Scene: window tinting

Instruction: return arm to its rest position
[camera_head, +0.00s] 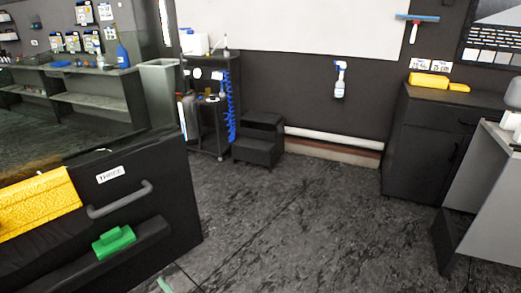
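Neither of my arms nor my grippers shows in the head view. A dark door panel (184,228) with a glass window fills the lower left. It carries a white label reading THREE (110,174) and a grey pull handle (120,200). A green block-like tool (114,241) rests on the panel's ledge. A yellow textured cloth (38,203) lies over the panel at the left edge. A small green piece (164,285) is cut off at the bottom edge; I cannot tell what it is.
The dark floor (310,225) in the middle is clear. A black step stool (258,142) and a cart (212,120) stand at the back. A dark cabinet (415,150) with yellow cloths (429,80) and a grey counter (480,190) stand at right. A spray bottle (339,82) hangs on the wall.

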